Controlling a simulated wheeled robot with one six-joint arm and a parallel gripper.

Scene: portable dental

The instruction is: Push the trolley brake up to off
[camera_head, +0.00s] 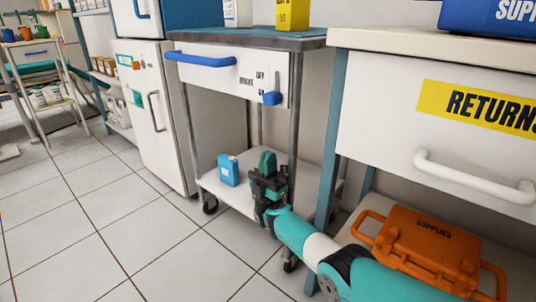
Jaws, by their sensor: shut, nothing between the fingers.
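The brake lever's blue knob (272,98) sits at the panel's lower right, at the bottom of a short upright slot, beside the lower label. The lettering is too small to read surely. My gripper (267,160) is shut and empty. It appears below the knob in the picture, apart from it, in front of the trolley's lower shelf. My teal and white arm reaches in from the lower right and hides part of the shelf.
A blue handle (200,58) sticks out from the trolley panel's left. A blue container (229,170) stands on the lower shelf (213,184). At right are a RETURNS drawer (432,125) with a white handle and an orange SUPPLIES case (425,242). The tiled floor at left is clear.

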